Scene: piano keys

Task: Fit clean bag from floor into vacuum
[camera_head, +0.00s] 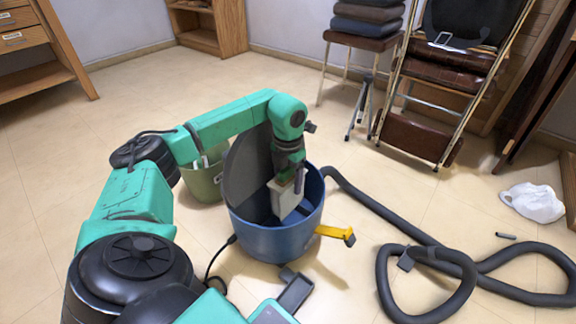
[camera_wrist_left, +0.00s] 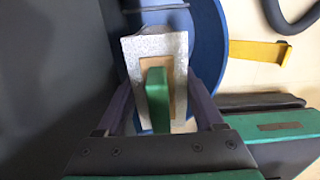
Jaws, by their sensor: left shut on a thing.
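The vacuum is a blue round canister (camera_head: 262,240) with its dark lid (camera_head: 248,165) tipped up on the left side. My left gripper (camera_head: 288,184) points down over its open top. It is shut on a pale grey, box-shaped bag (camera_head: 284,202), whose lower part is in the canister's mouth. In the left wrist view the bag (camera_wrist_left: 135,62) has a brown collar and a green tab (camera_wrist_left: 157,98) between the fingers. Whether the bag touches the canister's inside is hidden. My right gripper (camera_head: 290,288) shows only partly at the bottom, low in front of the canister.
A yellow latch (camera_head: 335,233) sticks out from the canister's right side. A black hose (camera_head: 430,255) loops over the floor to the right. A green bin (camera_head: 206,182) stands behind my left arm. A white crumpled bag (camera_head: 532,203) lies far right. Chairs (camera_head: 450,80) stand behind.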

